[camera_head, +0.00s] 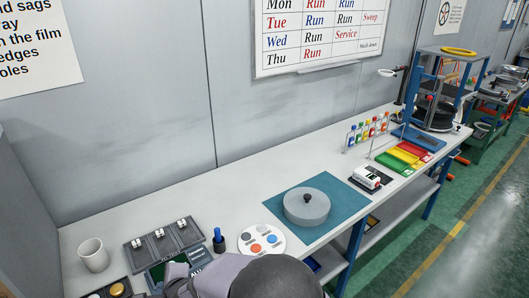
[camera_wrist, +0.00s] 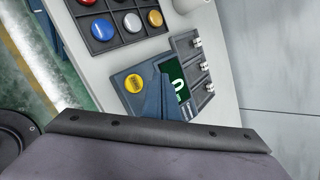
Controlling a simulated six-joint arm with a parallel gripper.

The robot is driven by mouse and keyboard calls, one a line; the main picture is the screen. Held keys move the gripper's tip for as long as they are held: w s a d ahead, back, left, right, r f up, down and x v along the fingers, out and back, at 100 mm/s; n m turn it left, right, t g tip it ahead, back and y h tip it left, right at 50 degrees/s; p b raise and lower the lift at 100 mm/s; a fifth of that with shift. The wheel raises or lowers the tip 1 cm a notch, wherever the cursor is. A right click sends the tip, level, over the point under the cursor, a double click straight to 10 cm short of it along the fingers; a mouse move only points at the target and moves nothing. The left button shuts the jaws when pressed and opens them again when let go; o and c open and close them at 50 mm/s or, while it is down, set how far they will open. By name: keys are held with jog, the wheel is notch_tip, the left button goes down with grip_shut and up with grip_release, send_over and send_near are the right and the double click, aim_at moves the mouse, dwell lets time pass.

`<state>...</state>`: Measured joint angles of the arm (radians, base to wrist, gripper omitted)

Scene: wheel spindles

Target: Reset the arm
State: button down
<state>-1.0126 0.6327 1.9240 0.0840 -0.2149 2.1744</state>
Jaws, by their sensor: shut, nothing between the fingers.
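My arm (camera_head: 250,280) shows at the bottom edge of the head view as a grey-purple link with a dark dome, and my gripper cannot be made out there. In the wrist view, dark blue finger shapes stick out past a black bar, and I take them for my gripper (camera_wrist: 163,80). It is shut and empty. It appears in front of a blue panel (camera_wrist: 123,80) with a green display and a yellow button. I cannot tell how far above the panel it is. The bar and my grey wrist hide the lower part of the wrist view.
A black tray (camera_wrist: 113,44) of coloured round pieces and a black three-part tray (camera_head: 143,257) flank the panel. A white mug (camera_head: 93,255) stands left. A grey round lidded body (camera_head: 306,212) sits on a teal mat (camera_head: 345,197). Coloured bins (camera_head: 410,150) stand further right.

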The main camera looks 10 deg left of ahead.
jog(key=shift+s+d+f+n, duration=0.1)
jog(key=shift+d+f+n, duration=0.05)
jog(key=shift+n, duration=0.65)
jog(key=s+d+f+n+g+h, duration=0.35)
jog(key=s+d+n, duration=0.35)
jog(key=d+n, duration=0.35)
jog(key=s+d+f+n+g+h, duration=0.2)
jog(key=s+d+f+n+h, duration=0.4)
jog(key=d+n, duration=0.45)
jog(key=w+d+r+m+y+b, duration=0.1)
jog(key=d+r+m, duration=0.3)
jog(key=d, duration=1)
jog(key=w+d+r+m, duration=0.3)
jog(key=d+r, duration=0.4)
jog(key=d, duration=0.6)
jog(key=shift+d+r+m+y+b, duration=0.15)
jog(key=shift+d+m+y+b, duration=0.25)
jog(key=shift+m, duration=0.2)
jog(key=shift+t, duration=0.25)
